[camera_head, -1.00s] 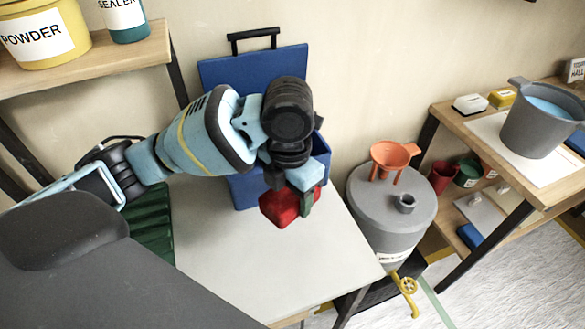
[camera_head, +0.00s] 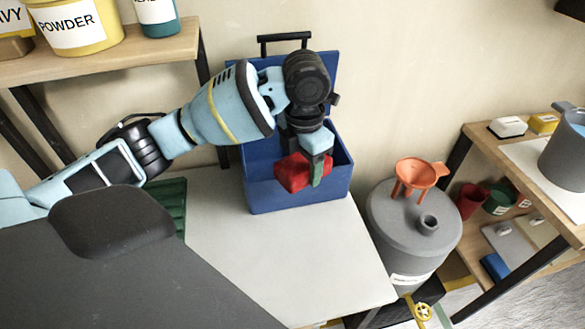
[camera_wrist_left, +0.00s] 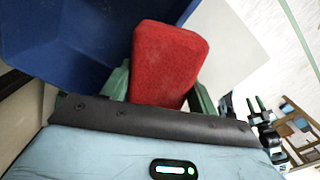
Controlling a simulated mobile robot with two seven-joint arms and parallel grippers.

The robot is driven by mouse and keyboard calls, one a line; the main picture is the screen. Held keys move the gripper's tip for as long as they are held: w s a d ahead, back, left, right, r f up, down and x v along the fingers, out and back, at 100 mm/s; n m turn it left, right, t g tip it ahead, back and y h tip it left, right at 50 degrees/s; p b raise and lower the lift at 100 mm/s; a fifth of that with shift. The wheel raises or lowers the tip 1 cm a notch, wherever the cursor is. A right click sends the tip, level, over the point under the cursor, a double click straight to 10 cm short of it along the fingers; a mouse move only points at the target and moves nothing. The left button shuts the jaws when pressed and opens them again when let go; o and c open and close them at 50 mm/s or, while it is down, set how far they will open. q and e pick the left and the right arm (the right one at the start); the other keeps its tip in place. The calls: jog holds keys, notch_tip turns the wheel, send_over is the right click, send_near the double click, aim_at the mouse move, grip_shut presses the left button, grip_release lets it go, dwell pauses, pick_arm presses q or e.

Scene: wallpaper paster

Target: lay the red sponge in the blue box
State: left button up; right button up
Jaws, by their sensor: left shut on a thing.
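The red sponge (camera_head: 291,173) is held in my left gripper (camera_head: 306,170), in front of the blue box and at about the height of its front wall. The left wrist view shows the sponge (camera_wrist_left: 168,62) between the two green fingers, with the blue box (camera_wrist_left: 70,45) beside it on the left. The blue box (camera_head: 295,197) stands open on the grey-white table, its lid raised against the wall. My arm hides part of the box opening. Whether the sponge is over the rim is hard to tell. My right gripper is not in view.
The grey-white table (camera_head: 270,255) is clear in front of the box. A green ridged item (camera_head: 172,200) lies left of it. A grey tank (camera_head: 405,225) with an orange funnel (camera_head: 420,175) stands to the right. Shelves with a yellow powder bucket (camera_head: 80,28) are at upper left.

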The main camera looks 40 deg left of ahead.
pick_arm(q)
jog(key=w+a, duration=0.6)
jog(key=a, duration=0.1)
jog(key=shift+w+a+f+b, duration=0.15)
jog(key=shift+f+b, duration=0.15)
jog(key=shift+f, duration=2.35)
jog(key=shift+w+a+f+b, duration=0.1)
jog(key=shift+f+b, duration=0.15)
jog(key=shift+f, duration=2.4)
jog(key=shift+w+a+f, duration=0.1)
jog(key=shift+a+f, duration=0.05)
jog(key=shift+f, duration=0.3)
jog(key=shift+f, duration=0.1)
jog(key=o, duration=0.5)
jog(key=shift+f, duration=0.1)
jog(key=o, duration=0.5)
